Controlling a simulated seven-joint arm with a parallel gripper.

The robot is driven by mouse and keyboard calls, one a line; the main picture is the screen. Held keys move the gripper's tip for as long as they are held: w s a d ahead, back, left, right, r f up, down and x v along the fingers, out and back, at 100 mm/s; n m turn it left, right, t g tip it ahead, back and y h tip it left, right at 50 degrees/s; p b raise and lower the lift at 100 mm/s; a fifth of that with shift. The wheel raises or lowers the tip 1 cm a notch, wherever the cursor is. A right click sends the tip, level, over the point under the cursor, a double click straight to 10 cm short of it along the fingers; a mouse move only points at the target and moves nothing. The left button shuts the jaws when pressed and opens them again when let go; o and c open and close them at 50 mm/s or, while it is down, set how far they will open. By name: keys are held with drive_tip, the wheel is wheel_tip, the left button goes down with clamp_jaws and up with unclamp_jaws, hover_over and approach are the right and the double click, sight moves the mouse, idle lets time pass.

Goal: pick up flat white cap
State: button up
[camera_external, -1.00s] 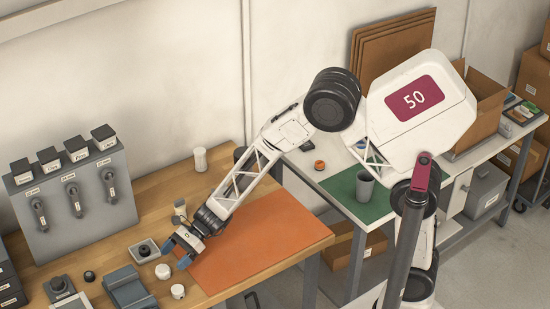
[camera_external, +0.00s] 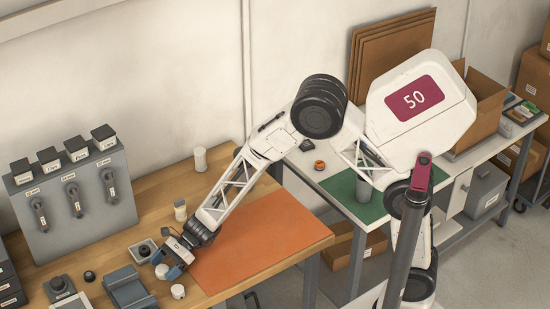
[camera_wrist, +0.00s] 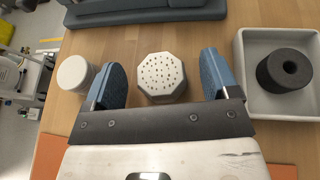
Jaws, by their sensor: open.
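A flat white octagonal cap (camera_wrist: 161,73) with small dark holes in its top and a grey side sits on the wooden bench. In the wrist view it lies between the two blue fingers of my gripper (camera_wrist: 161,84), with a gap on each side. In the external view my gripper (camera_external: 166,264) is low over the bench, open, and the cap (camera_external: 162,271) shows partly between its fingers. A plain round white cap (camera_wrist: 75,73) stands just outside the left finger in the wrist view; it also shows in the external view (camera_external: 178,291).
A light square tray (camera_wrist: 245,100) holding a black ring (camera_wrist: 284,70) is close to the right finger. A blue-grey fixture (camera_wrist: 140,10) lies beyond the cap. An orange mat (camera_external: 260,240) is right of my gripper. A white cylinder (camera_external: 200,159) stands farther back.

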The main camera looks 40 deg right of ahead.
sight(164, 268)
drive_tip(key=shift+c, duration=0.5)
drive_tip(key=c, duration=0.9)
drive_tip(key=shift+r, duration=0.1)
drive_tip(key=shift+r, duration=0.65)
wheel_tip(164, 268, up, 2)
drive_tip(key=shift+r, duration=0.1)
drive_tip(key=s+d, duration=0.3)
drive_tip(key=d, duration=0.1)
drive_tip(key=s+d+r, duration=0.1)
drive_tip(key=s+d, duration=0.6)
drive_tip(key=d, duration=0.1)
drive_tip(key=shift+s+d+r, duration=0.15)
